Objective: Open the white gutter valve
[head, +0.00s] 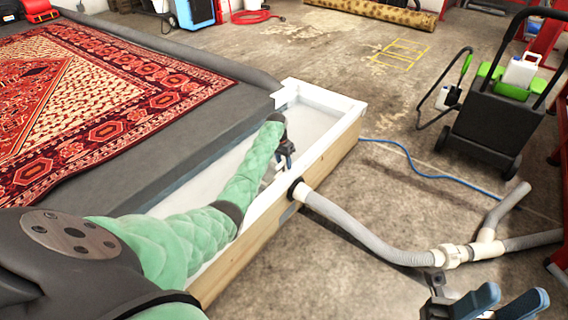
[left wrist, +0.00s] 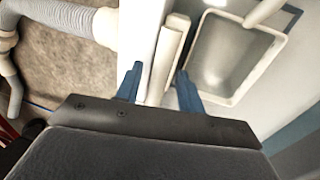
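The long white gutter (head: 333,140) runs along the right edge of the dark wash platform. My left gripper (head: 285,152) reaches down at its outer wall, near where the grey hose joins. In the left wrist view, the blue fingers (left wrist: 160,72) are apart. A white upright bar (left wrist: 172,48), which looks like the gutter valve's handle, lies between them beside the gutter wall (left wrist: 138,28). I cannot tell whether the fingers touch it. In the head view the arm and gripper mostly hide the valve. My right gripper (head: 514,299) is open and empty at the bottom right, above the floor.
A ribbed grey hose (head: 350,225) leads from the gutter's side to a white pipe joint (head: 452,256). A black cart (head: 490,125) stands at the right. A red patterned rug (head: 80,110) lies on the platform. A white-rimmed basin (left wrist: 235,58) shows in the left wrist view.

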